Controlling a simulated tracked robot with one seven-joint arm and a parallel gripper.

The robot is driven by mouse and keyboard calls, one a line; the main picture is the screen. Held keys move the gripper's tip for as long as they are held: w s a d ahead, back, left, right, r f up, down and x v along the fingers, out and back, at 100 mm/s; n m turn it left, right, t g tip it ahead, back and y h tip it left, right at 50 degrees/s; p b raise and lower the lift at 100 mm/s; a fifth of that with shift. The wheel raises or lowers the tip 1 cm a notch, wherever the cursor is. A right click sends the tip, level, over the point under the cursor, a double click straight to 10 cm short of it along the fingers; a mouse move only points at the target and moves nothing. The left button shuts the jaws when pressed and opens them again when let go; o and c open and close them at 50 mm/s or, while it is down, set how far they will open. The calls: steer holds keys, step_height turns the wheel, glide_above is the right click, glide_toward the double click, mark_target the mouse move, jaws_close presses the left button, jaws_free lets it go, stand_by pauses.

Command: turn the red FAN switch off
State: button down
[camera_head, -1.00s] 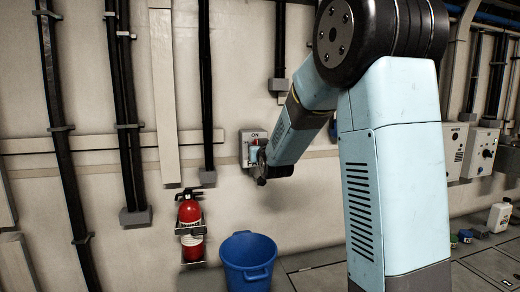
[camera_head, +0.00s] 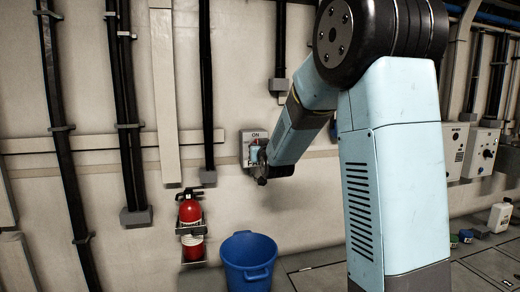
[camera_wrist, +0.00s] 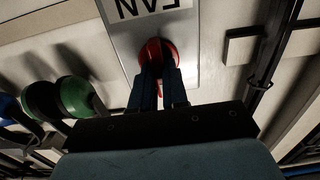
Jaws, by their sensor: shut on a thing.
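The red FAN switch (camera_wrist: 158,50) is a round red knob on a pale plate (camera_wrist: 192,62) in the wrist view. The plate's FAN label shows upside down above the knob. My gripper (camera_wrist: 160,75) has its two dark fingers on either side of the knob and is shut on it; the fingers hide its lower middle. I cannot read the knob's angle there.
A red fire extinguisher (camera_head: 190,211) hangs on the wall below left of the switch. A blue bucket (camera_head: 249,259) stands on the floor below. Other grey control boxes (camera_head: 481,152) are at the right. A blurred green round object (camera_wrist: 76,96) is at the left in the wrist view.

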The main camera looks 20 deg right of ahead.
steer(key=shift+a+f+n, duration=0.2)
steer(key=shift+n, duration=2.8)
steer(key=shift+a+f+n, duration=0.15)
steer(key=shift+f+n, duration=0.05)
steer(key=shift+n, duration=2.8)
steer(key=shift+a+f+n, duration=0.2)
steer(key=shift+n, duration=2.8)
steer(key=c, duration=1.1)
jaws_free()
steer(key=shift+c, duration=0.2)
steer(key=shift+r, duration=0.1)
steer(key=shift+s+d, duration=0.1)
steer(key=shift+s, duration=0.05)
